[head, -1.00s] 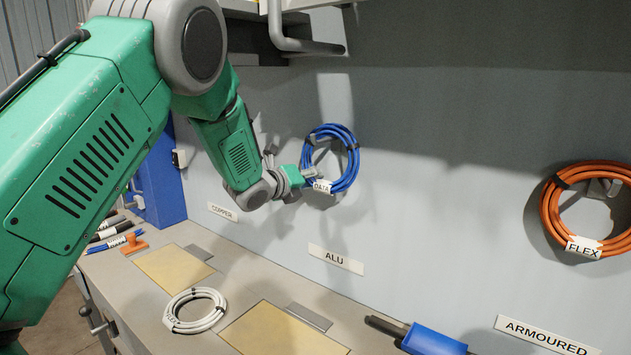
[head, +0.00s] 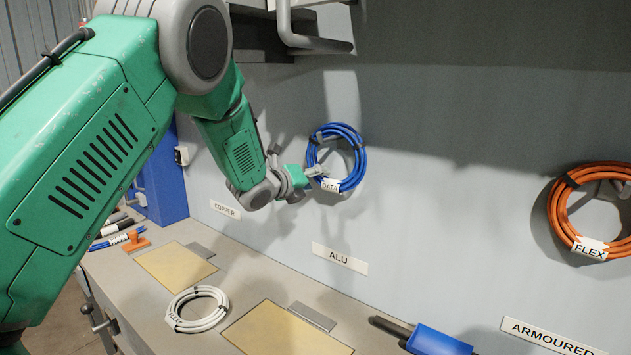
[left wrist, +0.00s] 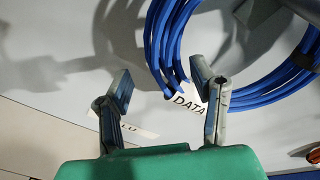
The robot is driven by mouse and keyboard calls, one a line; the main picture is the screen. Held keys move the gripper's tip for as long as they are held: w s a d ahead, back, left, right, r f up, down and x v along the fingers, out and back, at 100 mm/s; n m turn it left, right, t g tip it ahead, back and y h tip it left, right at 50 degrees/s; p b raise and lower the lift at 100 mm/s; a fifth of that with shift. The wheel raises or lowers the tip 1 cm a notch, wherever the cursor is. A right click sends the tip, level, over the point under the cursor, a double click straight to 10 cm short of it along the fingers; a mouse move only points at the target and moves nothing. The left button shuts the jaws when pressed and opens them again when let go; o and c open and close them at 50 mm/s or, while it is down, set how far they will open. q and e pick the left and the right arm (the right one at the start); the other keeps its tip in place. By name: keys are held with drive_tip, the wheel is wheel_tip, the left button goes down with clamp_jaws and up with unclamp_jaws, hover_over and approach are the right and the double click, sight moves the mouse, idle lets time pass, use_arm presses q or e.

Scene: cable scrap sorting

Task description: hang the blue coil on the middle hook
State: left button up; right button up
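The blue coil (head: 355,178), with a white DATA tag (head: 330,186), is against the grey wall above the ALU label (head: 340,258). It appears to hang there, but its hook is not clearly visible. My left gripper (head: 314,176) is at the coil's lower left edge. In the left wrist view the left gripper (left wrist: 162,90) has its two fingers wide apart with nothing clamped between them. The right finger overlaps the blue coil (left wrist: 160,50) and its tag in the picture; whether it touches cannot be told. My right gripper is out of view.
An orange coil (head: 556,207) tagged FLEX hangs at the right. A white coil (head: 174,323) lies on the bench beside yellow panels (head: 175,271). A blue-handled tool (head: 435,341) lies at the front. A grey bracket (head: 284,30) juts out above.

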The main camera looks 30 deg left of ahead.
use_arm(q)
drive_tip(key=shift+s+a+r, duration=0.1)
drive_tip(key=shift+s, duration=0.2)
drive_tip(key=v, duration=1.1)
drive_tip(key=shift+s+a, duration=0.1)
drive_tip(key=shift+s, duration=0.1)
